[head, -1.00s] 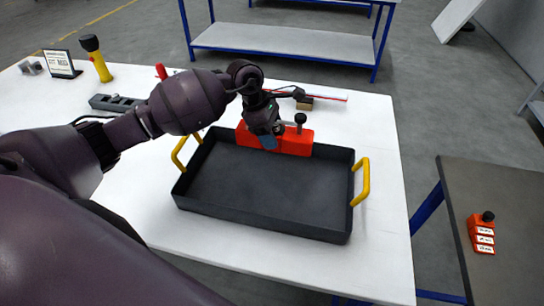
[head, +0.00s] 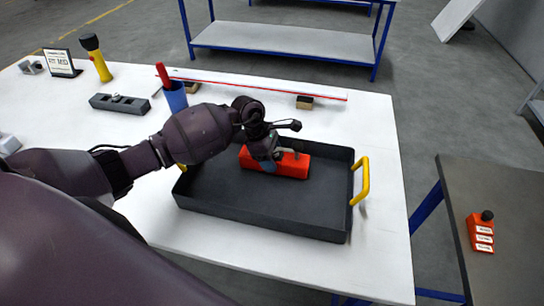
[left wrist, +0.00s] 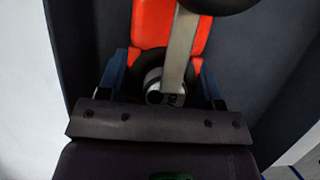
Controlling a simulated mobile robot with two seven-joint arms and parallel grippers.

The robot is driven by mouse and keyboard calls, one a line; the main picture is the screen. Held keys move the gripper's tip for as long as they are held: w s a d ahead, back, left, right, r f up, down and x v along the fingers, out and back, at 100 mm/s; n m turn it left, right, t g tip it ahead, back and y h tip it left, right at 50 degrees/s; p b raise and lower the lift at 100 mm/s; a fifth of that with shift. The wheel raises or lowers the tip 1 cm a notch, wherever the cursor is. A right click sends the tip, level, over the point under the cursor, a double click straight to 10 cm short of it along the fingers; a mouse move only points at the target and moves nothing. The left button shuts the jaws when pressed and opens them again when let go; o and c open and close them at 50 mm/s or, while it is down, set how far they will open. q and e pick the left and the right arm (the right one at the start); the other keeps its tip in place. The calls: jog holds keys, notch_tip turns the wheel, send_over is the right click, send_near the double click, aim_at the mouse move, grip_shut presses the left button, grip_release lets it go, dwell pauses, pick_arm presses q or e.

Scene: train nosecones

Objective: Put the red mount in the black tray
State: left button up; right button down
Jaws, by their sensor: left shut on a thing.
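The red mount (head: 291,165) is a long red block inside the black tray (head: 262,221), towards its back wall. My left gripper (head: 270,165) reaches down over the tray and is shut on the mount. In the left wrist view the red mount (left wrist: 151,22) lies between the blue fingertips (left wrist: 163,80), with a grey bar and a dark round knob above it. Whether the mount touches the tray floor is hard to tell. The tray has yellow handles; the left one is mostly hidden by my arm. My right gripper does not show.
A blue cup (head: 176,97) with a red-handled tool stands behind my arm. A yellow flashlight (head: 97,59), a small sign (head: 62,64) and a grey block (head: 119,104) are at the back left.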

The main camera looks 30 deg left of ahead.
pick_arm(q)
jog(key=shift+f, duration=0.1)
jog(key=o, duration=1)
jog(key=shift+c, duration=0.2)
jog(key=shift+o, duration=0.7)
jog(key=shift+a+r, duration=0.15)
jog(key=shift+r, duration=0.35)
jog(key=b+v, duration=0.1)
jog(key=v, duration=0.9)
jog(key=shift+s+a+r, duration=0.15)
jog(key=shift+r, duration=0.1)
jog(key=shift+a+r, duration=0.1)
jog(key=shift+r, duration=0.2)
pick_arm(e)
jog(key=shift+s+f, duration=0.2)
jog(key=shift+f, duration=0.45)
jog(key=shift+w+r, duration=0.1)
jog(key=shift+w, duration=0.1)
